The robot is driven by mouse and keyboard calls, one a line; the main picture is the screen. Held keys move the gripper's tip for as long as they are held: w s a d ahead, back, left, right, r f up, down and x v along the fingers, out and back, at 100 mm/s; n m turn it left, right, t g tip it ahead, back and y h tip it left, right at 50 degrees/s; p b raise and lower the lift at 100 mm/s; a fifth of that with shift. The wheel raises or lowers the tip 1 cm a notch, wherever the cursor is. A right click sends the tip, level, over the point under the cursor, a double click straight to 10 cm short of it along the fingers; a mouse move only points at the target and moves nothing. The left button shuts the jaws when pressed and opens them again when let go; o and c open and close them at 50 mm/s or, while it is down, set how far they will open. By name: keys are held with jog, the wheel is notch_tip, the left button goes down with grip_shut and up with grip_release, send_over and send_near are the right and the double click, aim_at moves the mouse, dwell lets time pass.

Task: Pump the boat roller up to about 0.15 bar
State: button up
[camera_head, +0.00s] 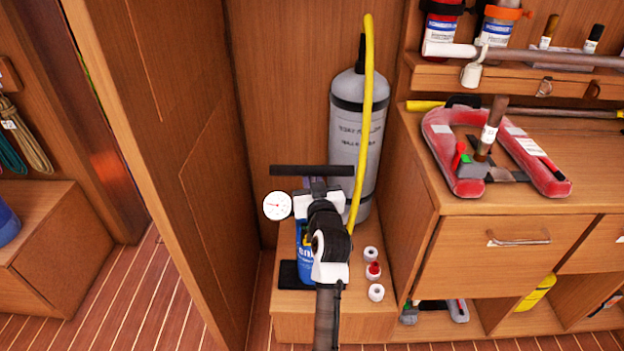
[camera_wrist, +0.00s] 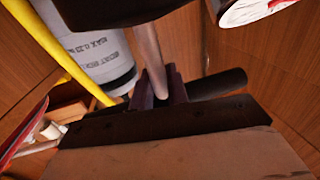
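The boat roller (camera_head: 357,125) is a grey cylinder with dark bands, standing upright behind the pump; its printed side also shows in the wrist view (camera_wrist: 97,55). The pump has a blue body (camera_head: 304,262), partly hidden by my arm, and a black T-handle (camera_head: 285,170). In the wrist view the pale pump rod (camera_wrist: 147,45) meets the handle (camera_wrist: 222,83) at my fingers. My gripper (camera_wrist: 160,90) appears shut on the handle at this joint. A white round gauge (camera_head: 277,205) is left of the pump; its exact reading is too small to tell. A yellow hose (camera_head: 367,110) runs down the roller's front.
Several small white rolls (camera_head: 376,292) stand right of the pump on the low wooden box (camera_head: 350,325). A wooden panel (camera_head: 190,150) stands close on the left.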

jog(key=o, duration=0.4)
jog(key=s+d+b, duration=0.2)
jog(key=s, duration=1.1)
jog(key=shift+s+d+b, duration=0.3)
jog(key=shift+d, duration=0.05)
